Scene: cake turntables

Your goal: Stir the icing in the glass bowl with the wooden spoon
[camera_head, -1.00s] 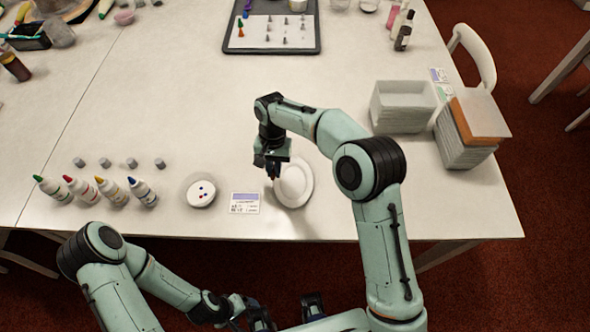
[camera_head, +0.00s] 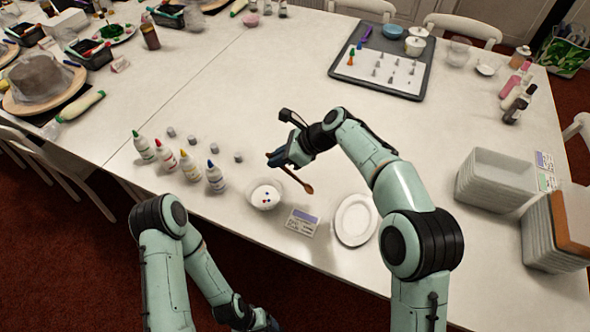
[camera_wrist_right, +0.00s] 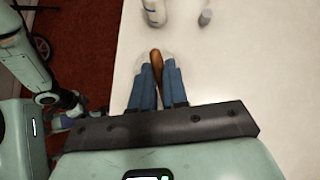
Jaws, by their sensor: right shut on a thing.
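The glass bowl (camera_head: 265,196) stands on the table left of centre, with white icing and a few coloured dots in it. My right gripper (camera_head: 281,158) is shut on the wooden spoon (camera_head: 303,184), holding it above the table behind the bowl. The spoon's head slants down to the right, apart from the bowl. In the right wrist view the spoon (camera_wrist_right: 156,60) sits between the blue fingers (camera_wrist_right: 157,85), and a pale rounded shape beyond is partly hidden. My left gripper (camera_head: 266,322) is low at the bottom edge, away from the table objects; its fingers are unclear.
A white plate (camera_head: 356,219) and a small printed card (camera_head: 302,222) lie right of the bowl. Several capped bottles (camera_head: 190,165) and small grey pieces stand to the left. A dark tray (camera_head: 348,75) lies at the back; white containers (camera_head: 493,180) stand right. The table middle is clear.

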